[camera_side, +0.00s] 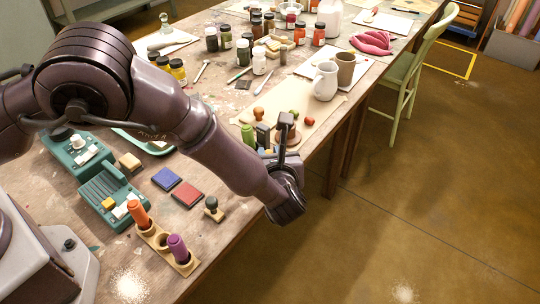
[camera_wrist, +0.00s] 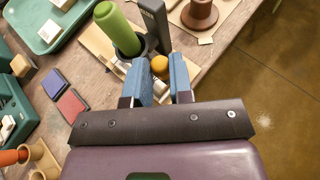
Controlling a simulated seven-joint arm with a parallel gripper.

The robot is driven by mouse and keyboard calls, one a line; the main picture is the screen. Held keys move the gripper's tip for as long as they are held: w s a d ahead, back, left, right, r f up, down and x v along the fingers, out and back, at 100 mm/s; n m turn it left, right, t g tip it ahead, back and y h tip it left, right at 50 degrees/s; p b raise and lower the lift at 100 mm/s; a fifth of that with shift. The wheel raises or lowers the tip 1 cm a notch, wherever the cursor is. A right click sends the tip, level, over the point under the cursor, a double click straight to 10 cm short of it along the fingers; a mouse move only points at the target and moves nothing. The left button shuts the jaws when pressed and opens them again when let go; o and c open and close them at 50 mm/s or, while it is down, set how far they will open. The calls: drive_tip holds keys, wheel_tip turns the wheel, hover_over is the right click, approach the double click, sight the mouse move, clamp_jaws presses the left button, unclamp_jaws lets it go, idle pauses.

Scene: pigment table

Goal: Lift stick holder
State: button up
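A tan wooden stick holder (camera_side: 155,240) lies at the table's front left in the side view, with an orange stick (camera_side: 138,214) and a purple stick (camera_side: 178,248) upright in it. Its orange-stick end shows at the lower left of the wrist view (camera_wrist: 38,155). My gripper (camera_wrist: 163,78) is far to its right, over the table's front edge. Its two blue fingers are apart, with nothing clearly held between them. Just beyond the fingers are a green stick (camera_wrist: 119,28), a dark grey block (camera_wrist: 155,22) and a yellow ball (camera_wrist: 159,64). The side view partly hides the fingers.
Red and blue ink pads (camera_side: 187,194) and a small dark-knobbed stamp (camera_side: 212,208) lie between the holder and my gripper. Teal boxes (camera_side: 106,192) stand behind the holder. Mugs (camera_side: 325,80) and paint jars are farther back. Open floor lies right of the table edge.

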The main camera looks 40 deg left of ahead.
clamp_jaws()
drive_tip(key=shift+r, duration=0.7)
drive_tip(key=o, duration=0.5)
unclamp_jaws()
drive_tip(key=shift+o, duration=0.2)
drive_tip(key=v, duration=1.3)
